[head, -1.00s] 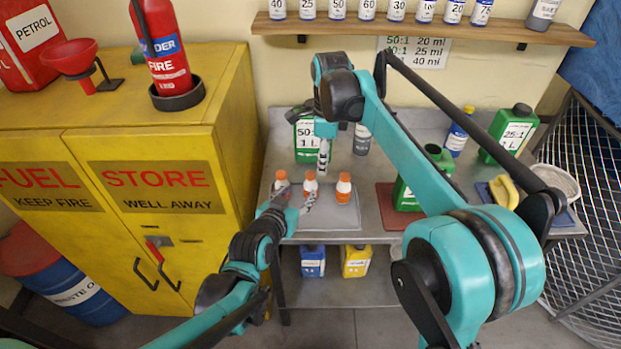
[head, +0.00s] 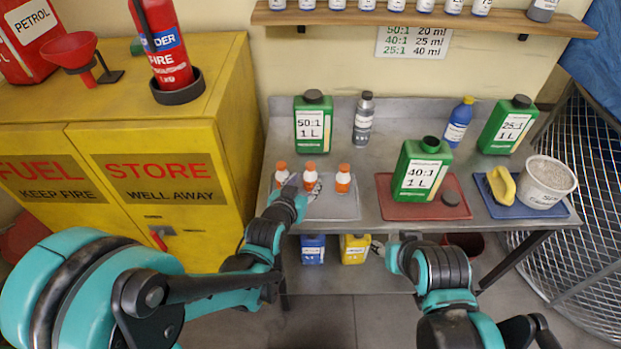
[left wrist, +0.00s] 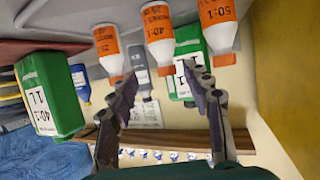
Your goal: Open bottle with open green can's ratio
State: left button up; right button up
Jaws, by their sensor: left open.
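Three small white bottles with orange caps and labels stand in a row on a grey mat (head: 345,212): left (head: 281,174), middle (head: 310,176), right (head: 343,179). The open green can (head: 421,172), labelled 40:1, stands uncapped on a red mat (head: 385,205).
Capped green cans 50:1 (head: 313,122) and 25:1 (head: 508,126), a grey bottle (head: 363,120) and a blue bottle (head: 458,123) stand behind. A yellow cabinet (head: 236,90) borders the left; a tub (head: 546,182) stands right.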

aim_at(309, 172)
pick_arm(q)
jog(key=x, duration=0.3)
jog(key=shift+a+b, duration=0.1)
jog(key=shift+b, duration=0.3)
jog(key=x, duration=0.1)
jog(key=b+x, duration=0.1)
jog(key=x, duration=0.3)
jog(key=shift+w+a+r+b, duration=0.15)
jog(key=shift+a+r+b, duration=0.1)
jog(key=shift+b, duration=0.1)
jog(key=shift+r, duration=0.1)
grip_shut()
